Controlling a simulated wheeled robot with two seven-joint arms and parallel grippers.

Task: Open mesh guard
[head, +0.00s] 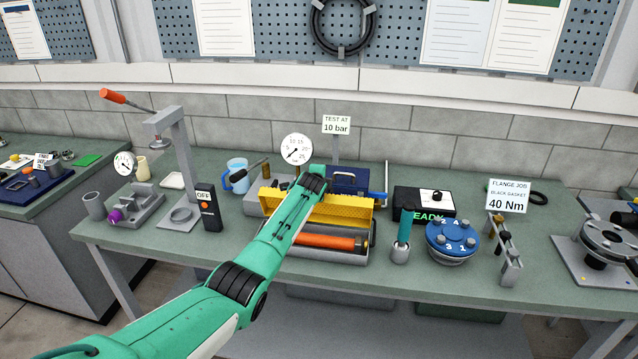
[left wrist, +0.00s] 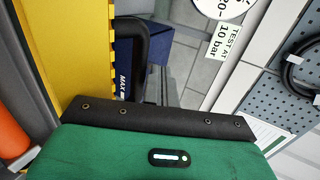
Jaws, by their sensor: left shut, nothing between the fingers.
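The yellow mesh guard (head: 345,212) stands raised along the back of a grey open-topped box (head: 325,257). An orange roller (head: 325,241) lies uncovered in the box in front of it. My left arm reaches across the box, hiding part of the guard. My left gripper (head: 316,174) is shut and empty at the guard's upper edge; I cannot tell whether it touches. In the left wrist view the guard (left wrist: 78,50) is a yellow panel at the left, with the orange roller (left wrist: 10,135) at the edge. The fingertips are hidden there. My right gripper is not in view.
Behind the guard are a blue case (head: 348,180), a round gauge (head: 296,149) and a "TEST AT 10 bar" sign (head: 336,125). A black READY unit (head: 424,201) and blue numbered flange (head: 453,236) stand right. A hand-lever press (head: 180,165) stands left. The bench front is mostly clear.

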